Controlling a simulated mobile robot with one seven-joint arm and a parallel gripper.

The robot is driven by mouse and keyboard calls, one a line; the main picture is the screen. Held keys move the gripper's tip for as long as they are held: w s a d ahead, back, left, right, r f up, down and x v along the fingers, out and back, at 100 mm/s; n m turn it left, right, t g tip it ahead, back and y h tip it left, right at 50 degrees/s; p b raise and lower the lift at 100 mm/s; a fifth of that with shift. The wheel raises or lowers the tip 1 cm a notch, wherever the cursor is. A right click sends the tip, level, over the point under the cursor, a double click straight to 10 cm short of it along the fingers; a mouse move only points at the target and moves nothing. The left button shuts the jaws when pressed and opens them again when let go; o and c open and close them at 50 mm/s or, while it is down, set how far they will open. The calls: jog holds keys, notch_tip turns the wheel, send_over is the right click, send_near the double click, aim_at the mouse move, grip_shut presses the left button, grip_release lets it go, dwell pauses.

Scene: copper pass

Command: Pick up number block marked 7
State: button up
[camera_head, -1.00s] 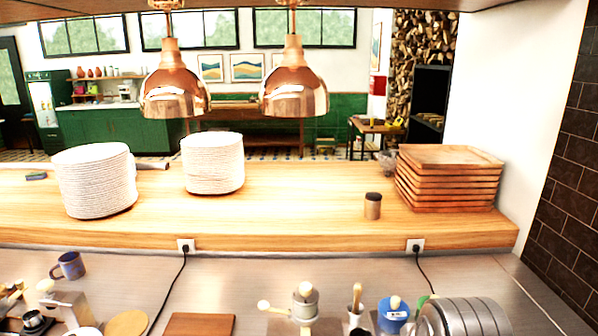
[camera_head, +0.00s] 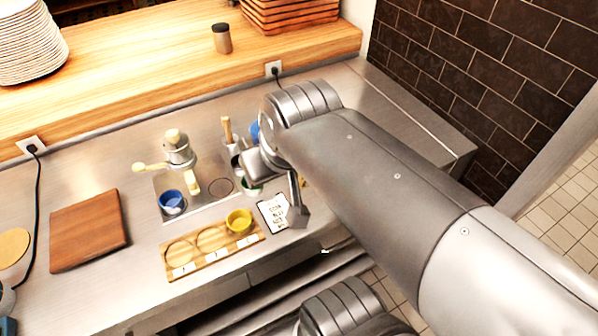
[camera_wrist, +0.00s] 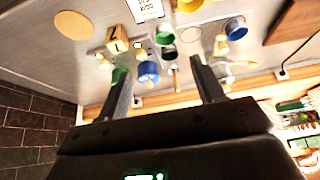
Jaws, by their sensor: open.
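A wooden number block (camera_wrist: 117,40) with a dark mark like a 7 shows at the upper left of the wrist view. I cannot read the mark with certainty. I cannot make the block out in the head view, where my arm covers part of the counter. My gripper (camera_wrist: 163,87) is open and empty in the wrist view, and its fingers are apart from the block. In the head view my gripper's end (camera_head: 297,205) is over the counter beside the white printed card (camera_head: 273,214).
A yellow cup (camera_head: 239,221) sits in a wooden tray (camera_head: 197,270). A blue cup (camera_head: 172,202) stands near a metal device with pale handles (camera_head: 178,148). A brown board (camera_head: 88,231) lies to the left. The raised wooden shelf (camera_head: 150,75) runs behind the counter.

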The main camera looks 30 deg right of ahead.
jog(key=w+d+f+g, duration=0.2)
jog(key=w+d, duration=0.1)
jog(key=w+d+f+g, duration=0.1)
jog(key=w+d+f, duration=0.1)
jog(key=w+d, duration=0.1)
jog(key=w+d+f+g, duration=0.2)
jog(key=w+d, duration=0.2)
jog(key=shift+d+f+g, duration=0.25)
jog(key=shift+d+g, duration=0.05)
jog(key=shift+d, duration=0.1)
notch_tip(320, 180, down, 5)
jog(key=shift+f, duration=0.15)
jog(key=shift+w+d+f, duration=0.1)
jog(key=shift+w+f, duration=0.05)
jog(key=shift+f, duration=1.2)
jog(key=shift+w+d+f, duration=0.1)
jog(key=shift+w+f, duration=0.05)
jog(key=shift+f, duration=1.2)
jog(key=c, duration=1.1)
